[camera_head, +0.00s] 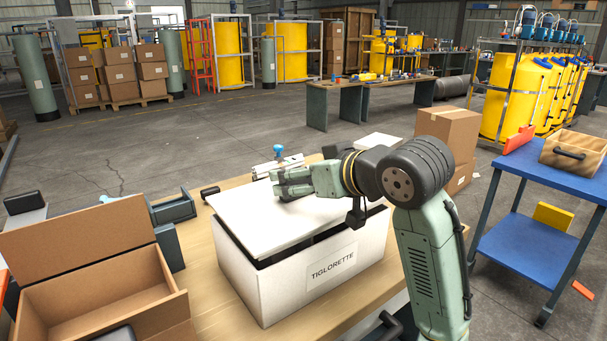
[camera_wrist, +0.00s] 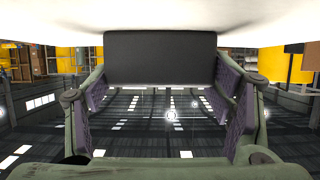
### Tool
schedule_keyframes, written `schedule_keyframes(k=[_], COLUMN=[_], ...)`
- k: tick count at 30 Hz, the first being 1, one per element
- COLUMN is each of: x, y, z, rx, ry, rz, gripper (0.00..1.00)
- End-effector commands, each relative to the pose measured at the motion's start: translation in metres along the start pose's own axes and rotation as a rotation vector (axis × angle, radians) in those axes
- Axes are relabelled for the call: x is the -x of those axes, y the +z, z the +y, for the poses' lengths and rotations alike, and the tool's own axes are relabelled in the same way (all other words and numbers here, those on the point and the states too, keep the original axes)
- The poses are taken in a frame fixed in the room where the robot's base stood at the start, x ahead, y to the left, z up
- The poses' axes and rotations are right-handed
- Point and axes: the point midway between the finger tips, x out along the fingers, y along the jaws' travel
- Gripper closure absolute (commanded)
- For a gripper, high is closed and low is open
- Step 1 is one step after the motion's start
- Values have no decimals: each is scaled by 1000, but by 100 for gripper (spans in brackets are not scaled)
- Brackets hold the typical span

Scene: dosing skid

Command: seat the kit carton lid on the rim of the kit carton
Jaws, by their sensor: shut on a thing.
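The kit carton (camera_head: 240,279) is a white box labelled TIGLORETTE on the wooden bench. The white kit carton lid (camera_head: 255,222) lies over its opening. A dark gap shows between lid and carton along the front and left sides, so the lid looks raised or offset from the rim there. The far side of the rim is hidden. My gripper (camera_head: 284,183) is over the lid's top. In the wrist view, my gripper's padded fingers (camera_wrist: 162,110) are shut on a dark block (camera_wrist: 160,58), apparently the lid's grip, and the white lid (camera_wrist: 160,17) fills the top edge.
An open brown carton (camera_head: 95,290) stands at the left on the bench (camera_head: 345,310). A clamp-like fixture with a blue knob (camera_head: 278,149) is behind the lid. Brown cartons (camera_head: 450,132) and a blue cart (camera_head: 520,240) stand at the right.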

Motion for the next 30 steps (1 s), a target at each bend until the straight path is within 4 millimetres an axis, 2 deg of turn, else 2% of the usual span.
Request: schedule_keyframes(k=[30], x=[-8], y=[19], z=[0], rx=[0], ry=[-1], rz=[0], gripper=[74])
